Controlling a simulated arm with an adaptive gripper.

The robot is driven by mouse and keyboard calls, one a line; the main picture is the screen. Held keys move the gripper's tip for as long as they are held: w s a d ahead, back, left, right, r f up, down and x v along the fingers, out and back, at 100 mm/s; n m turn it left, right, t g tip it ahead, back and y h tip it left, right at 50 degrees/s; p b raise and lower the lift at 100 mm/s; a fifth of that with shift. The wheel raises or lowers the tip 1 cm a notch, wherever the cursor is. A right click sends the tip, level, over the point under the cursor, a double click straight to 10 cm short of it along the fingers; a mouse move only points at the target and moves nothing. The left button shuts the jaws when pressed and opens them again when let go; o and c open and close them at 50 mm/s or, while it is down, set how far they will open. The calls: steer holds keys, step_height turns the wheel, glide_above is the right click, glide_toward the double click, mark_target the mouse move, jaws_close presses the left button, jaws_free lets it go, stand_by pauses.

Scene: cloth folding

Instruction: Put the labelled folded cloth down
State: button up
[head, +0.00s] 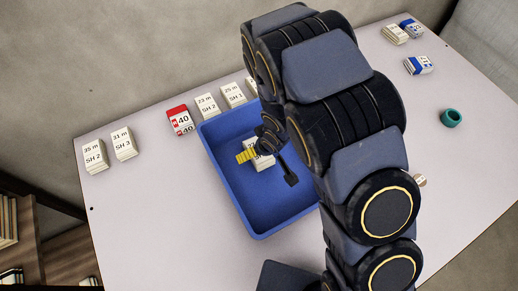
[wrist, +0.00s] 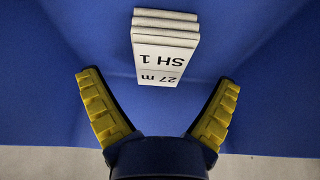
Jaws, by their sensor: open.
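A white folded cloth (wrist: 165,42) with a label reading "27 m SH 1" lies in the blue tray in the wrist view. It appears upside down there. In the head view the cloth (head: 265,162) is in the tray, partly hidden by my gripper. My gripper (wrist: 160,110) is open, with its yellow-padded fingers spread wide and nothing between them. The cloth is ahead of the fingertips and looks apart from them. In the head view my gripper (head: 258,153) is over the middle of the tray.
The blue tray (head: 260,234) has raised walls. Behind it stand a red and white block (head: 180,120) and several labelled white cloths (head: 123,144). A teal ring (head: 451,118) and blue-white packs (head: 418,65) are at right. The table (head: 150,215) is clear at front left.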

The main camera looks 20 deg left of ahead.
mark_target(264, 158)
steer(key=shift+v, duration=2.15)
steer(key=s+d+r+m+h, duration=0.2)
steer(key=d+r+m+h, duration=0.3)
steer(key=d+r, duration=0.95)
steer(key=s+d+r+m+g+y, duration=0.1)
steer(key=s+r, duration=0.3)
steer(key=s, duration=0.4)
steer(key=s+d+r+m+g, duration=0.3)
steer(key=s+d+r, duration=0.1)
steer(key=s, duration=0.5)
steer(key=shift+r+g+y, duration=0.2)
steer(key=shift+g+y, duration=0.2)
